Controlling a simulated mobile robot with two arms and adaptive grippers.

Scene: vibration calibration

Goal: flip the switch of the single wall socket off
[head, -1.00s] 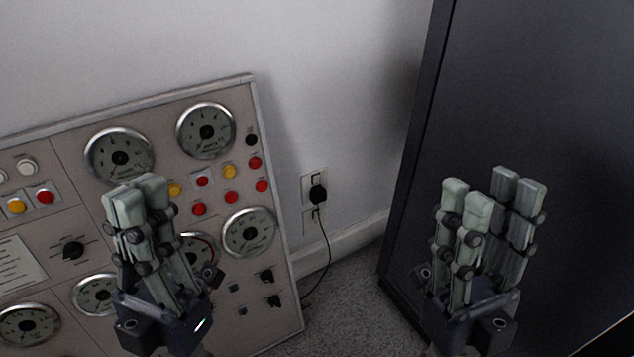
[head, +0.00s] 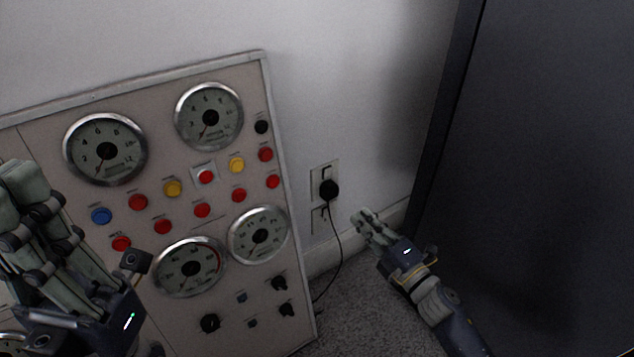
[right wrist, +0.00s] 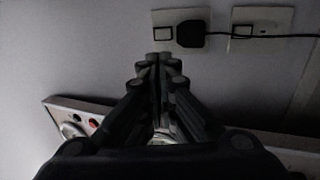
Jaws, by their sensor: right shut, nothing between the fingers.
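A pale wall socket (head: 318,173) sits low on the white wall, with a small switch (head: 326,171) at its top and a black plug (head: 329,190) in it. In the right wrist view the switch (right wrist: 162,33) is left of the plug (right wrist: 190,34). A second plate (head: 319,226) is just below it. My right gripper (head: 363,215) is shut and empty, lower right of the plug, fingers pointing to the wall. In its wrist view the fingertips (right wrist: 161,60) are just below the socket, apart from the switch. My left gripper (head: 18,185) is at the left edge, partly cut off.
A large panel (head: 150,330) with gauges, buttons and knobs leans at the left. A dark cabinet (head: 560,150) stands at the right. A black cable (head: 341,250) hangs from the plug to the grey carpet. The wall above the socket is clear.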

